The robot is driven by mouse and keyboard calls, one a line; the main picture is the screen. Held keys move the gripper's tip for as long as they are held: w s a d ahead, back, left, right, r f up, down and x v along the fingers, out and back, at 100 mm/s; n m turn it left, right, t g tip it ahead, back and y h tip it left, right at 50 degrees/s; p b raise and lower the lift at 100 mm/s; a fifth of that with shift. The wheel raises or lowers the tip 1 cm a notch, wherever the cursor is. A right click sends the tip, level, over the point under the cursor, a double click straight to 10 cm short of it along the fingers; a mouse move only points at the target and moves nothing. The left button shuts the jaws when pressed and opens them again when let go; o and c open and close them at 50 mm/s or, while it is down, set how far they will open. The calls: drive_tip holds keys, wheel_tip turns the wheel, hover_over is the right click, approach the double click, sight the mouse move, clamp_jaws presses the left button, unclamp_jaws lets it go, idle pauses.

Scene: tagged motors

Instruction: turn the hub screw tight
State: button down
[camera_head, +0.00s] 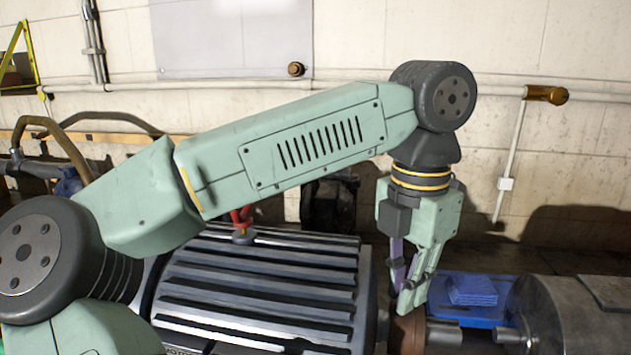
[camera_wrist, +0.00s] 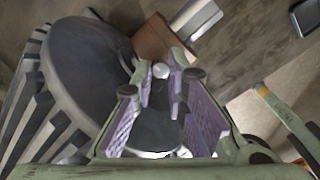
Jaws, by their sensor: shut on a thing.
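The ribbed grey motor (camera_head: 262,285) lies under my arm, and its end face also shows in the wrist view (camera_wrist: 88,75). A brown hub (camera_head: 408,336) sits on its shaft at the right end; it also shows in the wrist view (camera_wrist: 150,42). My gripper (camera_head: 406,291) points down just above the hub. In the wrist view my gripper (camera_wrist: 162,78) has its purple-padded fingers closed in around the hub screw (camera_wrist: 160,71), a small pale round piece at the fingertips. The head view does not show the screw, and its seating depth cannot be told.
A grey cylindrical machine (camera_head: 580,312) stands to the right, its shaft facing the hub. A blue tray (camera_head: 455,312) with blue cloths (camera_head: 472,290) lies behind the shafts. A red fitting (camera_head: 242,220) stands on the motor. A pipe runs along the wall.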

idle(0.4)
drive_tip(key=m+p, duration=0.1)
drive_tip(key=m, duration=0.2)
drive_tip(key=shift+r+p, duration=0.15)
drive_tip(key=shift+p, duration=0.15)
drive_tip(key=m, duration=0.3)
drive_tip(key=shift+m, duration=0.3)
drive_tip(key=m, duration=0.4)
drive_tip(key=shift+m, duration=0.3)
drive_tip(key=c, duration=1.7)
unclamp_jaws()
